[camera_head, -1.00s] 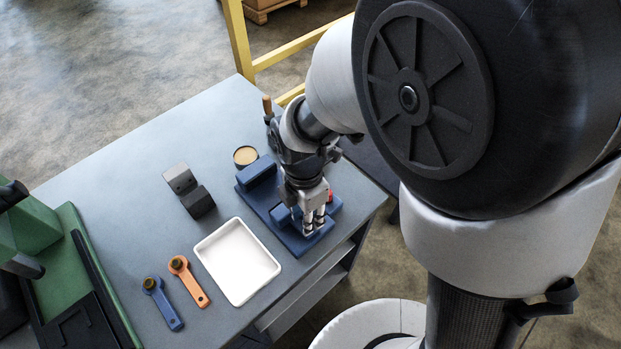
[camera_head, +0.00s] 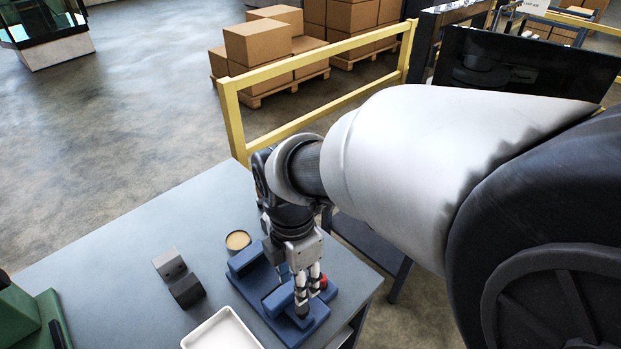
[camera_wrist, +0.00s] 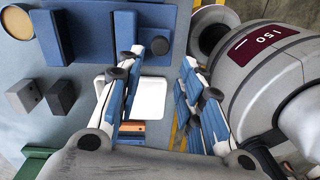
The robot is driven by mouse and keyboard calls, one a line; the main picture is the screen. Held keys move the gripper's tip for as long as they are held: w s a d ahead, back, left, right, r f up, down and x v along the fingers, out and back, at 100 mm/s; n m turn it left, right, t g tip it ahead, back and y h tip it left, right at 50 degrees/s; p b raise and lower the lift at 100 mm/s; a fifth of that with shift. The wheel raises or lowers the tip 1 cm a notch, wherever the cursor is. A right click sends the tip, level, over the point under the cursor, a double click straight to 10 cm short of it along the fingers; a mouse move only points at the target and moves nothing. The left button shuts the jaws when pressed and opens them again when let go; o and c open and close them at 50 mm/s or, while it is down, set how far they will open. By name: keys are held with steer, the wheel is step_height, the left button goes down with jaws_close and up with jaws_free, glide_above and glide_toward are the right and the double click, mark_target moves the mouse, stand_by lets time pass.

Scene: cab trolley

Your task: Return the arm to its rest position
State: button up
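My gripper (camera_head: 308,300) points down over the blue fixture (camera_head: 247,262) near the table's right corner. In the wrist view its two fingers (camera_wrist: 160,62) stand apart with nothing between them. The blue fixture (camera_wrist: 92,38) lies beyond the left finger in that view. A red part (camera_head: 322,282) shows beside the fingers in the head view. Whether the fingertips touch the fixture cannot be told. My arm reaches across the right side of the head view, bent and away from my body.
A white tray (camera_head: 222,333), a dark grey block (camera_head: 180,280) and a round tin (camera_head: 238,240) stand on the grey table (camera_head: 120,250). A green machine (camera_head: 22,322) is at the left. A yellow rail (camera_head: 310,116) runs behind the table, with boxes (camera_head: 262,45) beyond.

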steer(key=shift+r, duration=0.95)
steer(key=s+d+r+m+t, duration=0.1)
steer(key=s+d+r+m, duration=0.1)
steer(key=d+m, duration=0.4)
steer(key=s+d+r+m+t, duration=0.2)
steer(key=d+m, duration=0.5)
steer(key=m, duration=0.4)
steer(key=s+d+r+m+t, duration=0.2)
steer(key=s+d+r+m, duration=0.2)
steer(key=m, duration=0.5)
steer(key=shift+s+d, duration=0.3)
steer(key=shift+d, duration=0.9)
